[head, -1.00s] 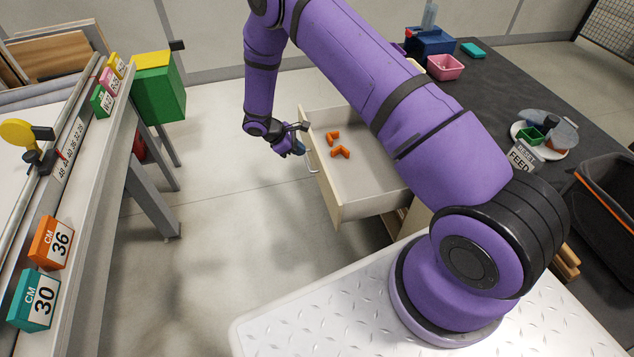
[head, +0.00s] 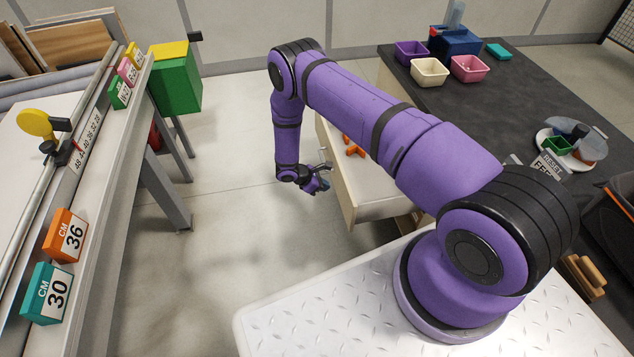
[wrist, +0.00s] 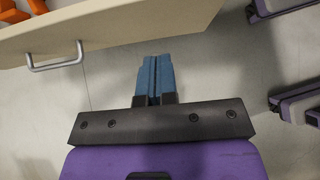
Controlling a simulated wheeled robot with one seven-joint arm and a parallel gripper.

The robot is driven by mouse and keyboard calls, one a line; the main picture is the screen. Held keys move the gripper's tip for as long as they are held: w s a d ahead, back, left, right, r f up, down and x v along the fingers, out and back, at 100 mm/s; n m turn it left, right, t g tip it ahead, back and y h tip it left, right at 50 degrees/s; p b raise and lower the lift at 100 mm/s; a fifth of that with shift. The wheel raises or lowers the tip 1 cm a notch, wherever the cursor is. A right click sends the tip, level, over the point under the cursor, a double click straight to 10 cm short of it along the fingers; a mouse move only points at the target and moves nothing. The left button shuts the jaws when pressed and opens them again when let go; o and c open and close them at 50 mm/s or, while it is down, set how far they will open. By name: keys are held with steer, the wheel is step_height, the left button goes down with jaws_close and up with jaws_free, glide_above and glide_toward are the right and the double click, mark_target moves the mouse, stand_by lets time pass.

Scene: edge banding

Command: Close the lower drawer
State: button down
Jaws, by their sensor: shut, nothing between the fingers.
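The open drawer (head: 380,208) sticks out to the left from under the dark workbench in the head view, partly hidden behind my arm. Orange pieces (head: 354,146) lie inside it. My gripper (head: 322,187) is by the outside of the drawer's front panel. In the wrist view the drawer's pale front (wrist: 130,22) crosses the top, with a grey bar handle (wrist: 56,60) at the upper left. The blue fingers of my gripper (wrist: 155,62) are shut together with nothing between them. They point toward the front's lower edge, to the right of the handle. I cannot tell whether they touch it.
The dark benchtop (head: 480,110) holds bins, a plate and a blue box. At the left stands a bench with an orange block (head: 65,236) and a teal block (head: 45,293). Open floor (head: 240,240) lies between this bench and the drawer.

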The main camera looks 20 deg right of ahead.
mark_target(346, 189)
steer(key=shift+s+d+f, duration=0.2)
steer(key=shift+d+f, duration=0.2)
steer(key=shift+d, duration=0.65)
steer(key=shift+s+d+f, duration=0.25)
steer(key=shift+d+f, duration=0.2)
steer(key=shift+d, duration=0.65)
steer(key=shift+s+d+f, duration=0.2)
steer(key=shift+d+f, duration=0.2)
steer(key=shift+d, duration=0.65)
steer(key=shift+d, duration=0.1)
steer(key=s+d, duration=0.2)
steer(key=d, duration=1.1)
steer(key=s+d, duration=0.3)
steer(key=d, duration=1.1)
steer(key=shift+s+d, duration=0.3)
steer(key=shift+s, duration=0.05)
steer(key=shift+a, duration=0.1)
